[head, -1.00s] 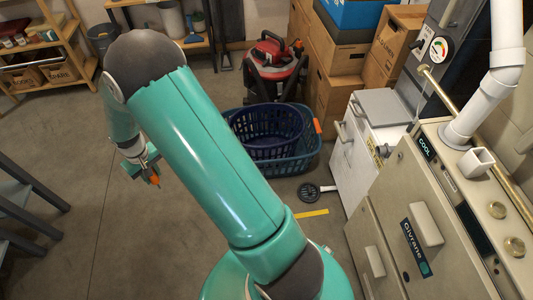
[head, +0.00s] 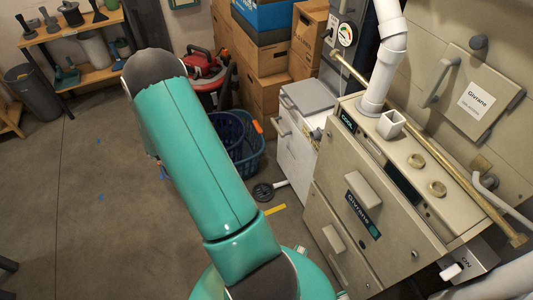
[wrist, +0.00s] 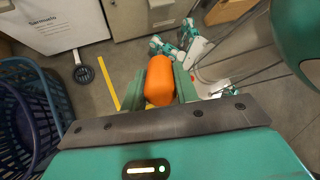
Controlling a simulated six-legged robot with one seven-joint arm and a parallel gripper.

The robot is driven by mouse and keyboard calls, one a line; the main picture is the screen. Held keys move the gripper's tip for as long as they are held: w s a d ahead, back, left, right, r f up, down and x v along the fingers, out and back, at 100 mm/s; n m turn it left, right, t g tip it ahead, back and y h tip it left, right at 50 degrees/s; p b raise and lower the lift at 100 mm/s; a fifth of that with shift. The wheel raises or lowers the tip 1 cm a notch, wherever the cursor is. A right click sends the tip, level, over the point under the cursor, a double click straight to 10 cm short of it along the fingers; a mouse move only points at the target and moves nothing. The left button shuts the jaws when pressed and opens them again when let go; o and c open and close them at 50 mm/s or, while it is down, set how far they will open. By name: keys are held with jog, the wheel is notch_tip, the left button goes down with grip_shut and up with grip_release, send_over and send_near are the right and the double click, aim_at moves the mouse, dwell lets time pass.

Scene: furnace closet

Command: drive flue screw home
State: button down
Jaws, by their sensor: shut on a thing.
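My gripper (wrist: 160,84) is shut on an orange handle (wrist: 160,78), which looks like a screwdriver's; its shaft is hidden. In the head view the arm mostly hides my gripper, well left of the furnace. The white flue pipe (head: 385,62) rises from the top of the beige furnace (head: 345,190) at the right. A small square white stub (head: 391,124) stands beside the pipe's foot. I cannot make out the flue screw at this size. The handle is apart from the flue.
A blue basket (head: 250,155) and a white cabinet (head: 300,145) stand left of the furnace. A round black floor piece (head: 263,192) and a yellow strip (head: 274,209) lie before them. The left floor (head: 75,200) is mostly clear.

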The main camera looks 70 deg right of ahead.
jog(key=s+d+r+n+g+h, duration=0.1)
jog(key=s+d+r+n+h, duration=0.2)
jog(key=s+d+h, duration=0.2)
jog(key=s+d+r+n+g+h, duration=0.1)
jog(key=s+d+r+n+h, duration=0.3)
jog(key=s+d, duration=0.5)
jog(key=s+h, duration=0.2)
jog(key=s, duration=0.1)
jog(key=shift+s+d+g, duration=0.2)
jog(key=shift+d+g, duration=0.05)
jog(key=shift+g, duration=0.15)
jog(key=shift+w, duration=0.15)
jog(key=x, duration=0.8)
jog(key=shift+s+d+r, duration=0.15)
jog(key=shift+s+d, duration=0.05)
jog(key=shift+s, duration=0.05)
jog(key=n, duration=2.7)
